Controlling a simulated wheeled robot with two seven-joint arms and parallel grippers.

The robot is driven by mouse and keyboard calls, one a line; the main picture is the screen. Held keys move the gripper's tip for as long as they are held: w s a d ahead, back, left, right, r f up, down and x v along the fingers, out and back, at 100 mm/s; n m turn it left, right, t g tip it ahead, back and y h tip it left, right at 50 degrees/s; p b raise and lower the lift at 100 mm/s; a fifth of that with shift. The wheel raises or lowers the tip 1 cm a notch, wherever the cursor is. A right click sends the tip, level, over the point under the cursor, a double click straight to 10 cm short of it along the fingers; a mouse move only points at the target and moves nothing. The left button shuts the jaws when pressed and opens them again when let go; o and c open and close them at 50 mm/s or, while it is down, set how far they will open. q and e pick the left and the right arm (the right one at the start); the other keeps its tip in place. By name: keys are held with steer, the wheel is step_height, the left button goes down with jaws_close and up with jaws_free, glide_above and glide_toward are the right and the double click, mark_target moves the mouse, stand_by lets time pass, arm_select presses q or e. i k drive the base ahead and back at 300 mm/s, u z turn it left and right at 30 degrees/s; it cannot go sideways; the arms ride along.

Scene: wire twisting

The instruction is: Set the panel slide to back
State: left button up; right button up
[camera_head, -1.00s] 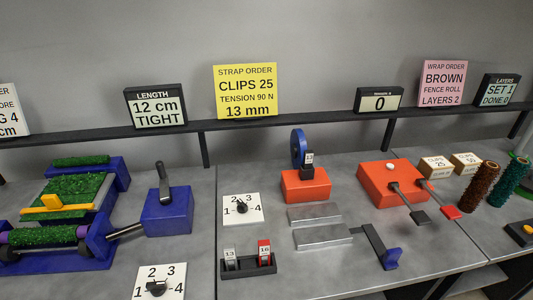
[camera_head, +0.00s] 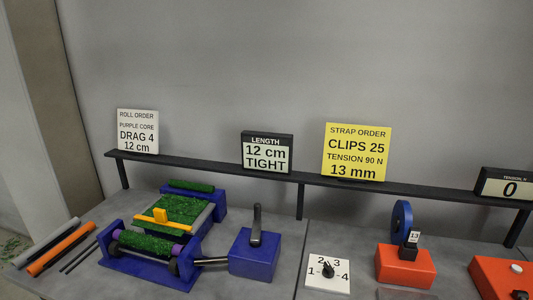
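I see no part clearly marked as the panel slide. On the blue rolling machine (camera_head: 147,264) at the left, a yellow handle (camera_head: 160,215) stands on a green turf-covered bed (camera_head: 184,209). A blue box (camera_head: 253,254) with an upright dark lever (camera_head: 256,225) is joined to this machine by a rod. A white dial panel (camera_head: 328,273) numbered 1 to 4 lies on the table, its black knob (camera_head: 327,270) at the centre. Neither of my grippers is in view.
A black rail (camera_head: 220,171) along the back carries the roll order sign (camera_head: 138,131), length display (camera_head: 267,152), strap order sign (camera_head: 357,152) and tension display (camera_head: 505,185). Grey and orange rods (camera_head: 61,250) lie at the left. A red block (camera_head: 405,266) with a blue wheel stands right.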

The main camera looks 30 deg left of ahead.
mark_target(161, 218)
steer(key=u, duration=3.85)
steer(key=i, duration=1.75)
steer(key=z, duration=2.7)
